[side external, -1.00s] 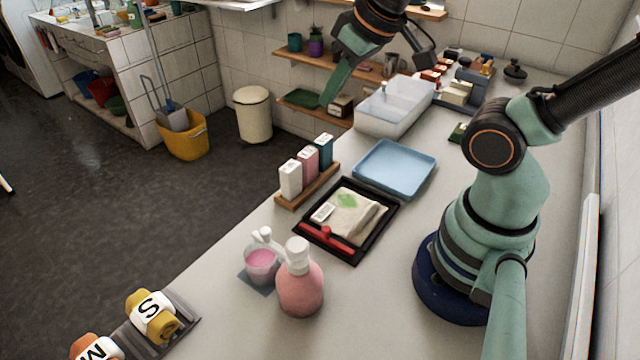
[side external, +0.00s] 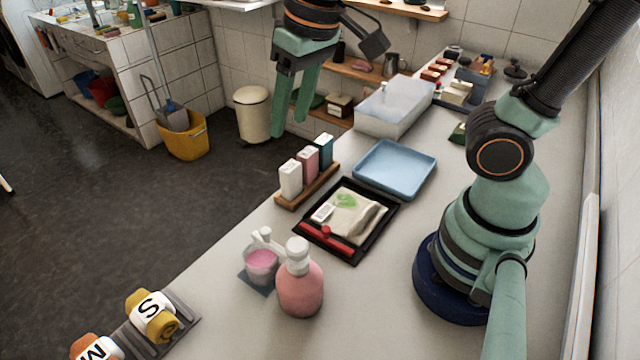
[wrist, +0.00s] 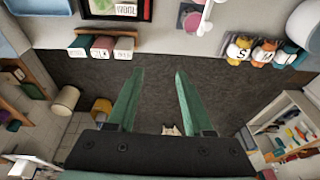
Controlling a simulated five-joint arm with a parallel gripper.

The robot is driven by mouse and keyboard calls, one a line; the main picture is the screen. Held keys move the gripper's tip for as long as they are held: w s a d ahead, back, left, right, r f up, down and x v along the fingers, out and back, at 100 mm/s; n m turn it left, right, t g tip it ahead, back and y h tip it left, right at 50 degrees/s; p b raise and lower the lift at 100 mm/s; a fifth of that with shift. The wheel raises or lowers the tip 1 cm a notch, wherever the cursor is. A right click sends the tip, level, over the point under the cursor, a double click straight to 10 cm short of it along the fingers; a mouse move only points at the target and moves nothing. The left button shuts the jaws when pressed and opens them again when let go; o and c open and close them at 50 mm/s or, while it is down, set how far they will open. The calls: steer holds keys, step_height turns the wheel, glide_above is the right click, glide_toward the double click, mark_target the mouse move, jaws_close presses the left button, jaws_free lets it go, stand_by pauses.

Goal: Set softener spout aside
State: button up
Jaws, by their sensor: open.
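A pink softener bottle (side external: 301,289) with a white spout top (side external: 297,250) stands upright on the counter in the side view. Just left of it is a clear cup of pink liquid (side external: 261,262) on a dark mat, with a white piece (side external: 264,236) at its rim. The cup's pink also shows at the top of the wrist view (wrist: 192,21). My gripper (side external: 289,128) is open and empty, high beyond the counter's left edge and well away from the bottle. Its two green fingers stand apart in the wrist view (wrist: 160,72).
A black tray (side external: 384,221) with a cloth and red squeegee, a blue tray (side external: 405,160) and a white basin (side external: 380,128) lie behind the bottle. A wooden rack (side external: 297,200) holds three cartons.

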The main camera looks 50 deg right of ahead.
mark_target(265, 230)
steer(key=s+a+f+g, duration=0.1)
steer(key=s+a+g, duration=0.15)
steer(key=a, duration=0.75)
steer(key=shift+h, duration=0.4)
steer(key=f, duration=1.2)
steer(key=shift+w, duration=0.25)
jaws_close()
